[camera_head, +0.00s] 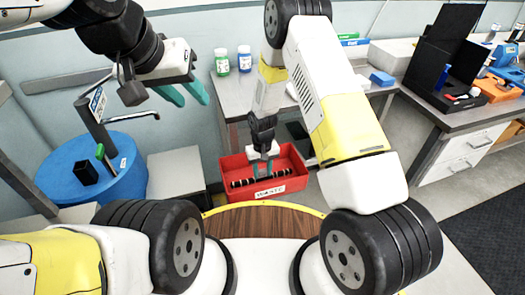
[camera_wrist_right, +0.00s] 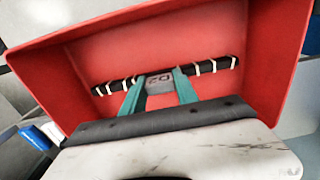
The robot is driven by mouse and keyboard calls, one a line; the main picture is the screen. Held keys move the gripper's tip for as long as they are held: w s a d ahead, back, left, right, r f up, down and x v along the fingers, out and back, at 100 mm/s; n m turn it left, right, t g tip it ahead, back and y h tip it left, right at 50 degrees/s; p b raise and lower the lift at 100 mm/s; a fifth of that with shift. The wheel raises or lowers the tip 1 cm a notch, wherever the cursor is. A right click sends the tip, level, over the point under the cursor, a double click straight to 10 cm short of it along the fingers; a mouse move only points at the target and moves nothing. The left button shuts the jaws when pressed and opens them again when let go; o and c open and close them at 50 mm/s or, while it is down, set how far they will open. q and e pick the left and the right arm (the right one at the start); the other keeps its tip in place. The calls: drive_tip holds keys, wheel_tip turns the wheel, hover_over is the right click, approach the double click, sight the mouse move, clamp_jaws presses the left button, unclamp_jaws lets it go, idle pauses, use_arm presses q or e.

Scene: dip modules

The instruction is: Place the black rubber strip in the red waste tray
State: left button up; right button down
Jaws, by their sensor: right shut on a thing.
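The red waste tray (camera_head: 293,160) with a white label stands low in front of me, in the middle of the head view. The black rubber strip (camera_head: 243,182), with pale bands, lies crosswise inside the tray's outline. My right gripper (camera_head: 263,171) reaches down into the tray and is shut on the strip near its middle. In the right wrist view the strip (camera_wrist_right: 218,65) is between the teal fingertips (camera_wrist_right: 159,85), over the tray's red floor (camera_wrist_right: 165,40). I cannot tell whether the strip touches the floor. My left gripper (camera_head: 190,92) is raised at upper left, fingers apart, empty.
A blue round table (camera_head: 130,180) with a black cup (camera_head: 84,172) and a tap-like post stands at left. A grey counter (camera_head: 232,100) behind holds a green jar (camera_head: 221,62) and a blue jar (camera_head: 244,59). A black case (camera_head: 440,75) stands at right.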

drive_tip(key=c, duration=0.9)
unclamp_jaws()
drive_tip(key=shift+f, duration=0.1)
wheel_tip(320, 180, up, 12)
wheel_tip(320, 180, up, 11)
drive_tip(key=t, duration=0.1)
hover_over(262, 171)
drive_tip(key=d, duration=0.4)
drive_tip(key=s+d+r+m+t+y, duration=0.1)
drive_tip(key=s+d+r, duration=0.15)
drive_tip(key=r, duration=0.35)
drive_tip(key=s+d+r+m+t+y, duration=0.1)
drive_tip(key=s+d+r, duration=0.15)
drive_tip(key=r, duration=0.35)
drive_tip(key=s+d+r+t, duration=0.1)
drive_tip(key=s+d+r, duration=0.1)
drive_tip(key=s, duration=0.3)
drive_tip(key=s+d+r+t, duration=0.1)
drive_tip(key=s+d+r, duration=0.1)
drive_tip(key=s+r, duration=0.3)
drive_tip(key=s+d+r+m+t, duration=0.1)
drive_tip(key=s+r, duration=0.2)
drive_tip(key=s, duration=0.3)
drive_tip(key=shift+d+r, duration=0.25)
drive_tip(key=shift+d, duration=0.15)
